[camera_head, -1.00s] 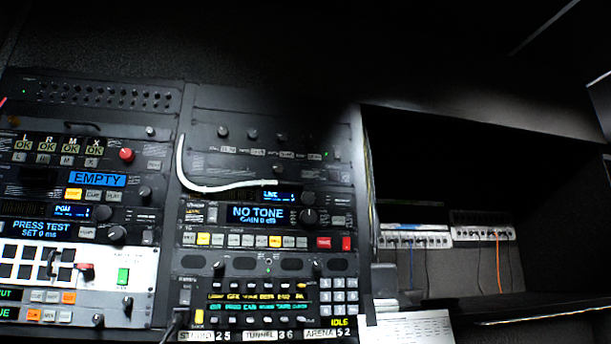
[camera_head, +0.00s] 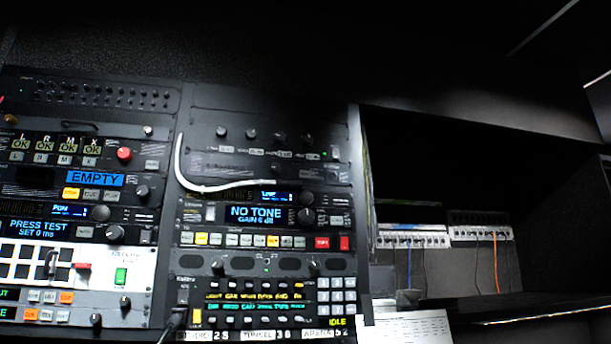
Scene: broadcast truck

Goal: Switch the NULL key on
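I cannot read the word NULL on any key. A unit with a blue NO TONE screen (camera_head: 256,215) is in the right rack, with a row of small keys (camera_head: 246,240) under it. Several keys are white, a few are yellow, and a red key (camera_head: 321,242) is at the right end. The key labels are too small to read. The lower panel (camera_head: 255,303) has lit text rows, small keys and a keypad (camera_head: 337,297). Neither of my grippers shows in the view.
A white cable (camera_head: 200,186) hangs across the right rack. The left rack has an EMPTY screen (camera_head: 96,179), a red knob (camera_head: 124,153) and a green switch (camera_head: 120,276). A paper sheet (camera_head: 405,328) lies on the right. Socket strips (camera_head: 480,226) stand in the dark shelf.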

